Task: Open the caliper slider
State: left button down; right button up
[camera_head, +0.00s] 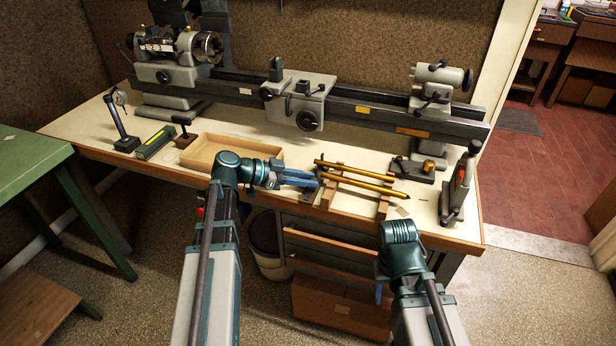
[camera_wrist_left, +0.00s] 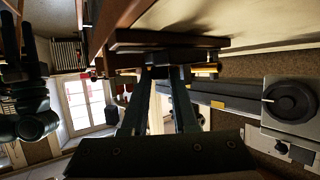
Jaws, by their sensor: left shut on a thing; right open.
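My left gripper (camera_head: 314,180) reaches in from the left over the front edge of the bench. Its blue fingers are shut on a small dark piece beside the wooden rack, which I take to be the caliper (camera_head: 308,193). In the left wrist view the fingers (camera_wrist_left: 162,72) close at a dark bar (camera_wrist_left: 185,56); the caliper's jaws and scale cannot be made out. My right gripper (camera_head: 380,292) hangs low in front of the bench, pointing down, open and away from the caliper; its fingertips are small in view.
Two brass rods (camera_head: 370,188) lie across a wooden rack (camera_head: 328,195) just right of my left gripper. An empty wooden tray (camera_head: 205,152) is to the left. A lathe (camera_head: 370,105) spans the back. A clamp-like tool (camera_head: 458,190) stands at the right end.

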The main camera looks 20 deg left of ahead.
pick_arm(q)
jog(key=c, duration=1)
grip_release()
jog(key=shift+a, duration=0.1)
jog(key=p+v, duration=0.5)
jog(key=v, duration=0.8)
jog(key=shift+s+a+r, duration=0.1)
jog(key=shift+s+a, duration=0.05)
jog(key=shift+a, duration=0.15)
